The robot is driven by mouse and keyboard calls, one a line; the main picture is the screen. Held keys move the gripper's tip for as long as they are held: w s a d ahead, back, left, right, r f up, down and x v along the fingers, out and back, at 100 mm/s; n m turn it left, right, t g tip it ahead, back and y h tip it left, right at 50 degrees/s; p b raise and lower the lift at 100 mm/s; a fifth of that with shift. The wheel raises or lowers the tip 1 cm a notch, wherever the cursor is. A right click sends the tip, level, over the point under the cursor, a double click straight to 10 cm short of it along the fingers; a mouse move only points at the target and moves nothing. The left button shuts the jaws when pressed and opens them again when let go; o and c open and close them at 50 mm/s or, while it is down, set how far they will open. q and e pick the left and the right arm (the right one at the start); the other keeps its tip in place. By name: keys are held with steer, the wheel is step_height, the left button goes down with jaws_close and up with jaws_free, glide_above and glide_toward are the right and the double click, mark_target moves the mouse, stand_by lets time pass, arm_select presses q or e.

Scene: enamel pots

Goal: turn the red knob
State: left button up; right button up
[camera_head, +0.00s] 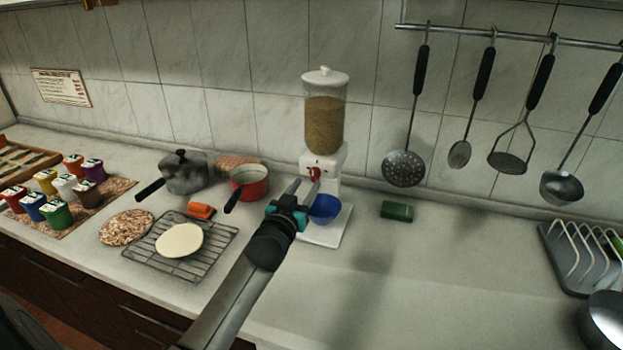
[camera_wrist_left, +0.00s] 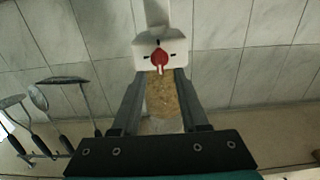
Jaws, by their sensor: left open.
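The red knob (camera_head: 314,173) sits on the front of a white dispenser (camera_head: 333,160) with a clear jar of grain-like filling on top. In the left wrist view the knob (camera_wrist_left: 159,58) shows just beyond the fingertips, roughly centred between them. That view looks upside down, with the jar (camera_wrist_left: 162,97) below the knob. My left gripper (camera_head: 303,187) is open and empty, in front of the dispenser; its fingers also show in the wrist view (camera_wrist_left: 158,76). Whether a fingertip touches the knob or dispenser I cannot tell. My right gripper is not in view.
A blue bowl (camera_head: 325,207) stands on the dispenser's base, close to my gripper. A red pot (camera_head: 250,182) and a grey pot (camera_head: 184,173) are to the left. A green block (camera_head: 397,211) lies to the right. Utensils hang from a rail (camera_head: 480,33).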

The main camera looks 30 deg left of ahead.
mark_target(313, 176)
arm_select(q)
steer(key=shift+x, duration=2.4)
steer(key=shift+c, duration=0.3)
jaws_close()
